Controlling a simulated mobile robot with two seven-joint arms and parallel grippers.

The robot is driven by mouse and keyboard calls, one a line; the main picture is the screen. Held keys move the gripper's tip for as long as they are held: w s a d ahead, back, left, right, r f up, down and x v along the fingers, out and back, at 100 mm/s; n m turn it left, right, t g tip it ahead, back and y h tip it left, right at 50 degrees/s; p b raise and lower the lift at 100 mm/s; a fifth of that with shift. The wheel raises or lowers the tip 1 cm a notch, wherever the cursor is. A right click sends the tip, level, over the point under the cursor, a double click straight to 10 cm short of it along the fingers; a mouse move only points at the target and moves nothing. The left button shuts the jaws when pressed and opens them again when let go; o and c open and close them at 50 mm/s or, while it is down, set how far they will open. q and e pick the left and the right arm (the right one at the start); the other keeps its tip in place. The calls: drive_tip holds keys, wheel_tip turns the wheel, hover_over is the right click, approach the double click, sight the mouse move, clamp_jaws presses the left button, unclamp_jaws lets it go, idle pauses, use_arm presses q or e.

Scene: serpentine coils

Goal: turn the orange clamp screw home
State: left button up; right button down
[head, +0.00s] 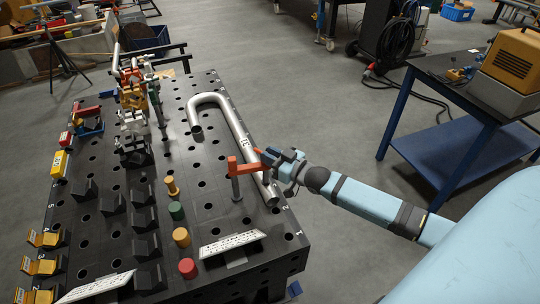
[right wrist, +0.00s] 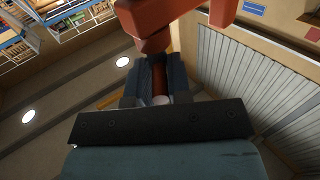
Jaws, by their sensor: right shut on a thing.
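The orange clamp (head: 243,169) stands on a grey post (head: 235,188) at the right side of the black perforated table (head: 175,180). Its arm reaches right, over the near end of the bent steel pipe (head: 238,124). My right gripper (head: 270,158) is at the outer end of this arm, by the table's right edge. In the right wrist view the orange clamp body (right wrist: 170,22) is just beyond the fingers. The fingers are shut around the reddish screw (right wrist: 158,78), whose pale round end shows between them. The screw's contact with the pipe is hidden. My left gripper is not in view.
Small pegs, including a green one (head: 176,210) and a red one (head: 188,267), stand left of the clamp. A blue-legged bench (head: 455,150) stands right, across clear floor.

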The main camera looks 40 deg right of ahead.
idle(0.8)
drive_tip(key=c, duration=1.1)
unclamp_jaws()
drive_tip(key=shift+o, duration=0.2)
drive_tip(key=shift+s, duration=0.1)
drive_tip(key=shift+s+d+f, duration=0.1)
drive_tip(key=shift+s, duration=0.15)
drive_tip(key=b+v, duration=0.2)
drive_tip(key=v, duration=1.1)
